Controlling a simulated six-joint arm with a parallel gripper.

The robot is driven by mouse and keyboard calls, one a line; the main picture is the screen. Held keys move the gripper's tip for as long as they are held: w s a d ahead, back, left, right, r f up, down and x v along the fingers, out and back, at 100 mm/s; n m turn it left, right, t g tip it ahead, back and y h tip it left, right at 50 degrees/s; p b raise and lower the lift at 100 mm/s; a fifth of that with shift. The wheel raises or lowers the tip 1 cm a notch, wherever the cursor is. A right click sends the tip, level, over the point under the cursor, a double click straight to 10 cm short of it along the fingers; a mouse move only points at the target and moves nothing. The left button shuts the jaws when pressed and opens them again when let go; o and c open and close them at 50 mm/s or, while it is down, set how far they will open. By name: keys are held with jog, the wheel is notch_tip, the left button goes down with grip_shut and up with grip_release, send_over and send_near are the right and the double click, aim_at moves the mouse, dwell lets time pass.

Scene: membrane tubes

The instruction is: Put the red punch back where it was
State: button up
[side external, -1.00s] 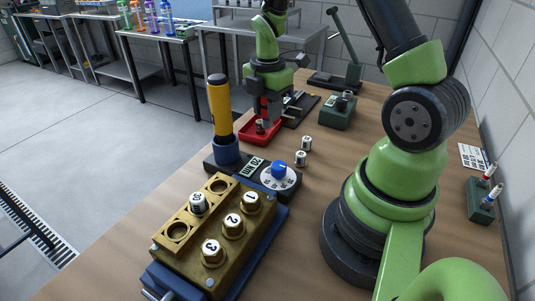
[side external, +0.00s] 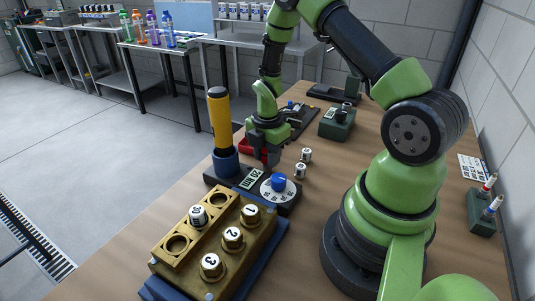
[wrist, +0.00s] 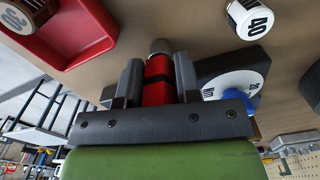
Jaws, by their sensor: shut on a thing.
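My gripper (side external: 268,156) is just above the bench, behind the blue-knobbed dial and right of the yellow-handled tool. In the wrist view, my gripper (wrist: 158,80) is shut on the red punch (wrist: 158,88). The punch is red with a black band and a silvery end, and sits between the two dark fingers.
The dial (side external: 279,187) and two small white cylinders (side external: 300,170) are close by. A brass block (side external: 218,237) with numbered caps stands in front. A green stand (side external: 482,207) holds two slim tools.

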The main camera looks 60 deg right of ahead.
jog(key=o, duration=1)
jog(key=shift+f, duration=0.1)
notch_tip(320, 180, up, 12)
jog(key=shift+r, duration=0.25)
jog(key=s+a+r+m+t, duration=0.55)
jog(key=a+r+m, duration=0.45)
jog(key=r+m, duration=0.3)
jog(key=shift+s+a+r+m+t+y, duration=0.35)
jog(key=shift+s+a+r+m, duration=0.2)
jog(key=shift+s+a+m, duration=0.5)
jog(key=shift+s+a+r+m+t+y, duration=0.25)
jog(key=shift+s+a+r+m, duration=0.4)
jog(key=shift+s+m, duration=0.75)
jog(key=shift+s+a+r+m+t+y, duration=0.25)
jog(key=shift+s+a+r+m+y, duration=0.2)
jog(key=shift+s+a+m, duration=0.8)
jog(key=shift+s+d+n, duration=0.25)
jog(key=shift+d+n, duration=0.05)
jog(key=shift+d, duration=0.1)
